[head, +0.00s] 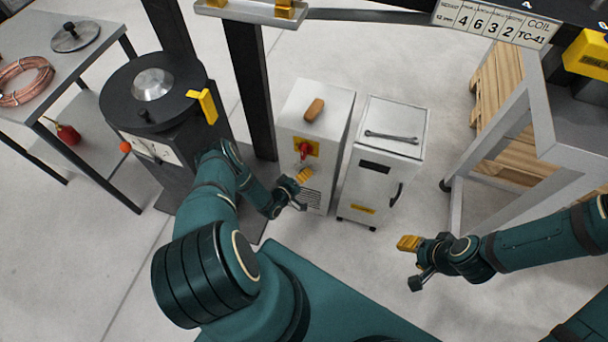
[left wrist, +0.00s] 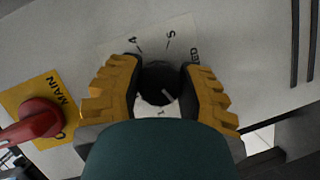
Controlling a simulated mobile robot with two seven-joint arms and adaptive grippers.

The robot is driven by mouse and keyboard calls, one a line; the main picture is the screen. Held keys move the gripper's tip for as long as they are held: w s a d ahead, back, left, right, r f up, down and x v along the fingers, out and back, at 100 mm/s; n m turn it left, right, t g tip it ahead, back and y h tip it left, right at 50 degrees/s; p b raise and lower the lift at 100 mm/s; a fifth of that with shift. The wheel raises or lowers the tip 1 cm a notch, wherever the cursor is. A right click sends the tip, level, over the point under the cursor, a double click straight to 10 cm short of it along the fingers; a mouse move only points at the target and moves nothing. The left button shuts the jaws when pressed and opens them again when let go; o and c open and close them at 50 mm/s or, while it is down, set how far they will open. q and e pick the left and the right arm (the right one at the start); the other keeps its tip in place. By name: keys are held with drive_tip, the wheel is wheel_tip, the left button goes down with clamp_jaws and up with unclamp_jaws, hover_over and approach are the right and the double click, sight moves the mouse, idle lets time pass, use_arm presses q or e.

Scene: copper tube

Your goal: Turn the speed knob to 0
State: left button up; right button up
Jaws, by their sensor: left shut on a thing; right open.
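The speed knob (left wrist: 160,82) is a round black knob with a short white line, on a pale label plate (left wrist: 120,47) partly covered by my fingers. My left gripper (left wrist: 160,90) is shut on it, with one yellow ribbed finger on each side. Only a few letters and ticks of the label show, and I cannot read which number the line points at. In the head view, my left gripper (head: 303,178) is at the front of the white cabinet (head: 322,107) and hides the knob. My right gripper (head: 411,264) is open and empty above the floor.
A red main switch (head: 304,150) on a yellow plate sits just above my left gripper; it shows at left in the wrist view (left wrist: 35,120). A second white cabinet (head: 385,135) with a wrench stands at right. A black round-topped machine (head: 140,80) stands at left.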

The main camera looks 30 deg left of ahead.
use_arm(q)
drive_tip(key=shift+w+a+r+n+t, duration=0.1)
drive_tip(key=shift+n+t, duration=0.3)
drive_tip(key=shift+n, duration=0.5)
drive_tip(key=o, duration=1.2)
drive_tip(key=shift+s, duration=0.5)
drive_tip(key=s, duration=0.3)
drive_tip(key=s+a, duration=0.1)
drive_tip(key=s, duration=0.3)
drive_tip(key=s+r, duration=0.1)
drive_tip(key=s, duration=0.3)
drive_tip(key=shift+a, duration=0.3)
